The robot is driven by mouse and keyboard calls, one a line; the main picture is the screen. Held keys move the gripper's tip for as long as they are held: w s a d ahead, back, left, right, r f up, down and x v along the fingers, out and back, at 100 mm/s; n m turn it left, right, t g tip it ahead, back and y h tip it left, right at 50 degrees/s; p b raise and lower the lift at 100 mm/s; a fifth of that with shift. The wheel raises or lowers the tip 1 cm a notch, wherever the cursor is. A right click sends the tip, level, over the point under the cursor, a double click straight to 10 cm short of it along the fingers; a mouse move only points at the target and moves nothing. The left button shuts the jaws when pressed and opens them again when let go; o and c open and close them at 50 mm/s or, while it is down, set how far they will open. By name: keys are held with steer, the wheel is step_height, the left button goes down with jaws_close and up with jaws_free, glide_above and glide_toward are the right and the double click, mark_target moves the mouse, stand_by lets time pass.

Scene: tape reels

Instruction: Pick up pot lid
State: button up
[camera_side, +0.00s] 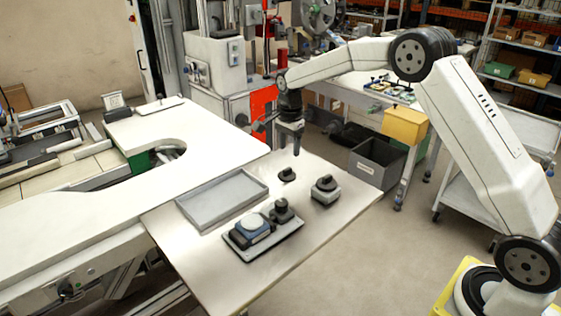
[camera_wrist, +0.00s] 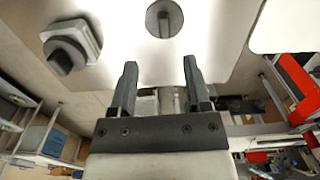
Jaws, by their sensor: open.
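The pot lid, a small dark round disc with a raised bar handle, appears to be the piece (camera_side: 287,174) lying on the white table below my gripper in the side view. In the wrist view the round lid (camera_wrist: 164,18) is at the top centre, its bar pointing roughly up and down the picture. My gripper (camera_side: 289,148) is open and empty, above the lid and apart from it. In the wrist view its two dark fingers (camera_wrist: 160,66) are spread, with the lid beyond their tips.
A light block with a dark knob (camera_side: 325,190) stands right of the lid; it is at the upper left in the wrist view (camera_wrist: 70,45). An empty grey tray (camera_side: 222,198) lies left.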

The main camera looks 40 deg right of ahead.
mark_target(287, 168)
steer(key=shift+w+d, duration=0.1)
steer(key=shift+w, duration=0.15)
steer(key=shift+f, duration=0.15)
steer(key=shift+f, duration=1.25)
steer(key=shift+f, duration=0.1)
steer(key=shift+f, duration=2.45)
jaws_close()
